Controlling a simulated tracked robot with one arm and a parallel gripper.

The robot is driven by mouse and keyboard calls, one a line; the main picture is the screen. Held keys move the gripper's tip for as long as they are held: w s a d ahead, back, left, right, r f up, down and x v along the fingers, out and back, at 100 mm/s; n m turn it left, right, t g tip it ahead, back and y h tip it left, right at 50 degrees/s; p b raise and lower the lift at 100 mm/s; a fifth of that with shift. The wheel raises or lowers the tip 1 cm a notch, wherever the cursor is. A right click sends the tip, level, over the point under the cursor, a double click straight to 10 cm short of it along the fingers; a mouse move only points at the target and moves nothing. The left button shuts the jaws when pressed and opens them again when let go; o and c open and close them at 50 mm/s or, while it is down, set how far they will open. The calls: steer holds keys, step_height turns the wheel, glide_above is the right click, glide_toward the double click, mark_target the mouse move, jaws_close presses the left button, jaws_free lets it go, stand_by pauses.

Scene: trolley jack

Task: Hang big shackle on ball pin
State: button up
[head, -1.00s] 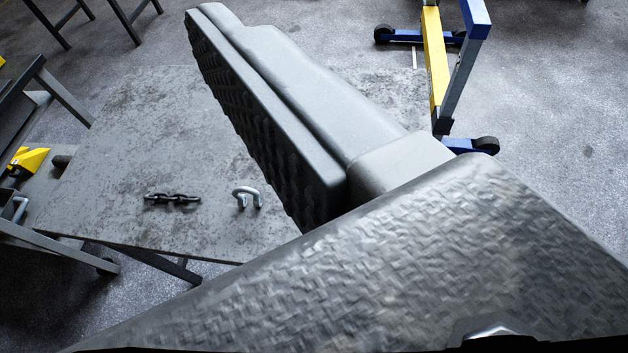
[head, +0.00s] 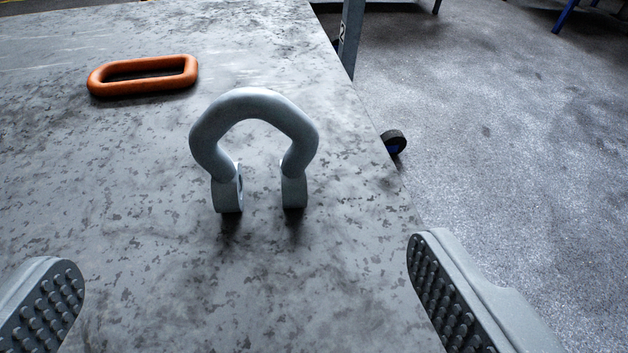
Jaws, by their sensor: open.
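A large grey bow shackle (head: 254,103) stands upright on its two eye ends on the mottled grey table, with its bow up. It is in the middle of the head view. My gripper (head: 245,290) is open and empty, with one studded finger at the lower left and the other at the lower right. The shackle is beyond the fingertips and between their lines, touching neither. I see no ball pin in this view.
An orange oblong link (head: 143,88) lies on the table (head: 150,250), behind and left of the shackle. The table's right edge runs close to the right finger. Beyond it are open floor (head: 510,150) and a dark wheel (head: 393,142).

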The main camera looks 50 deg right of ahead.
mark_target(236, 105)
steer(key=b+x, duration=0.1)
steer(key=x, duration=0.6)
steer(key=shift+f+b, duration=0.15)
steer(key=shift+b, duration=0.15)
steer(key=shift+b+x, duration=1)
steer(key=shift+x, duration=1.7)
steer(key=shift+w+a, duration=0.1)
steer(key=c, duration=1.3)
